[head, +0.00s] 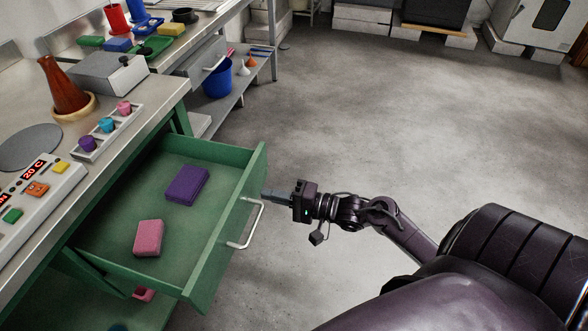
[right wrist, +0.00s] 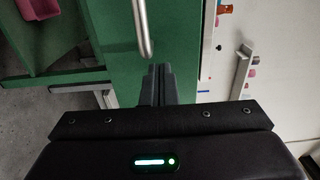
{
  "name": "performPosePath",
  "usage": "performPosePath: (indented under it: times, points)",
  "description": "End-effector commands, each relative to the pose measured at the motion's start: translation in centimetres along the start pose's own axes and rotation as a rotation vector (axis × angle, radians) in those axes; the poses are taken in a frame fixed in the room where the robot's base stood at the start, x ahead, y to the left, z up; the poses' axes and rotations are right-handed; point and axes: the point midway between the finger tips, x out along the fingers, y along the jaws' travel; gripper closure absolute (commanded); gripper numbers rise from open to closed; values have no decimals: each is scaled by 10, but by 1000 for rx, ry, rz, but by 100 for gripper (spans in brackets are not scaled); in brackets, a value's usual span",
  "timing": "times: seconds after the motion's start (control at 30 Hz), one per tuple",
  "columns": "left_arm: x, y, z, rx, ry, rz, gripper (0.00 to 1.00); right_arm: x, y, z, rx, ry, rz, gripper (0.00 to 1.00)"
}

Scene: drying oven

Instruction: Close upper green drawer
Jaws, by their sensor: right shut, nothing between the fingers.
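The upper green drawer (head: 226,244) stands pulled out from the workbench in the head view. It holds a purple block (head: 187,184) and a pink block (head: 148,238). A silver bar handle (head: 250,226) is on its front. My right gripper (head: 266,193) is shut and empty, its fingertips close to the outer face of the drawer front, by the handle's upper end. In the right wrist view the shut fingers (right wrist: 157,70) point at the green front (right wrist: 112,40), beside the handle (right wrist: 144,30). Whether they touch it I cannot tell. My left gripper is not in view.
The bench top carries a brown flask (head: 60,88), a rack of coloured vials (head: 106,130) and a device with buttons (head: 38,190). A blue bin (head: 218,80) stands on a low shelf behind. The grey floor (head: 370,120) to the right is clear.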

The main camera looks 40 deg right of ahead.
Motion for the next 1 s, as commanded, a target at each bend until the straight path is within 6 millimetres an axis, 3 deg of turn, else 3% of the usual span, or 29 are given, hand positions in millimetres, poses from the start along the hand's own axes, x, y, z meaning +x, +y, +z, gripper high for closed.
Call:
performPosePath:
  times: [0.23,0.77,1.0]
  points:
    - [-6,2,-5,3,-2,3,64,23,1,0,0,0,0,100]
    - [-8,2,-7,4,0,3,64,30,0,0,0,1,0,100]
    - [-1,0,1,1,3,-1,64,63,-2,0,1,0,-4,100]
